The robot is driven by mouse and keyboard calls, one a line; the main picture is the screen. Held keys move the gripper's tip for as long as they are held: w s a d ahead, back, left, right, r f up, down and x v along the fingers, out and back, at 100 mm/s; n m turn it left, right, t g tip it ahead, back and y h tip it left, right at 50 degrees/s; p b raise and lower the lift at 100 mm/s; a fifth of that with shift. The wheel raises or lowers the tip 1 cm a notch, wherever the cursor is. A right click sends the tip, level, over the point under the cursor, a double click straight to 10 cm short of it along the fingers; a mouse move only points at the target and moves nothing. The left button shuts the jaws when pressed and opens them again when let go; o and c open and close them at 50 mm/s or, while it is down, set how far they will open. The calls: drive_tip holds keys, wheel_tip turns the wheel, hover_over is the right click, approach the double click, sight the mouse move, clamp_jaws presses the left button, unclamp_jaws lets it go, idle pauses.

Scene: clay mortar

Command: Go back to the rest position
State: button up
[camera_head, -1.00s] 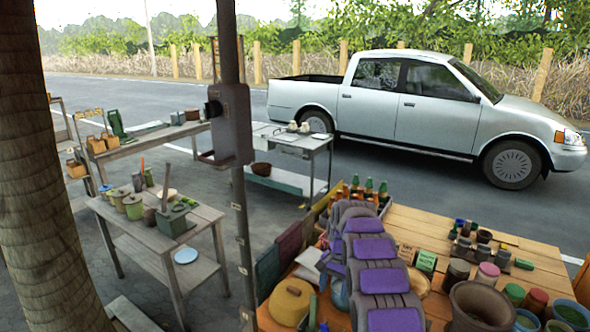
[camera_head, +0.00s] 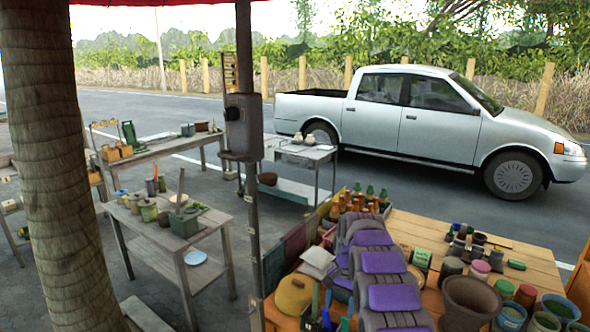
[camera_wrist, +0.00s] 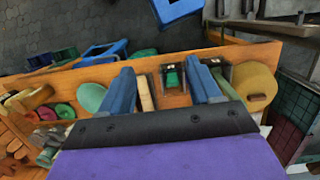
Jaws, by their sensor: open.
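My gripper (camera_wrist: 163,82) shows in the wrist view with its two blue fingers spread apart. Nothing is held between them. A small dark-framed box with a green top (camera_wrist: 172,78) lies beyond the gap between the fingers, over the orange wooden table (camera_wrist: 285,52).
Paint pots (camera_head: 503,290), bottles (camera_head: 368,194) and a yellow round pot (camera_head: 293,294) crowd the table around my arm. A post (camera_head: 252,210) and a thick trunk (camera_head: 65,180) stand left. A grey workbench (camera_head: 180,262) is beyond. A white pickup (camera_head: 430,120) stands on the road.

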drive_tip(key=s+r+n+b, duration=0.2)
drive_tip(key=s+r, duration=0.3)
drive_tip(key=s, duration=0.6)
drive_tip(key=s+r+n+b, duration=0.1)
drive_tip(key=s+r+b, duration=0.1)
drive_tip(key=s+r, duration=0.6)
drive_tip(key=s+f+n+b, duration=0.1)
drive_tip(key=s+f, duration=0.3)
drive_tip(key=s, duration=1.1)
drive_tip(key=s+f+n+h+b, duration=0.1)
drive_tip(key=s+f+n+b, duration=0.1)
drive_tip(key=s, duration=1.4)
drive_tip(key=shift+s+d+f+n, duration=0.2)
drive_tip(key=shift+d+f+n, duration=0.15)
drive_tip(key=shift+f, duration=0.55)
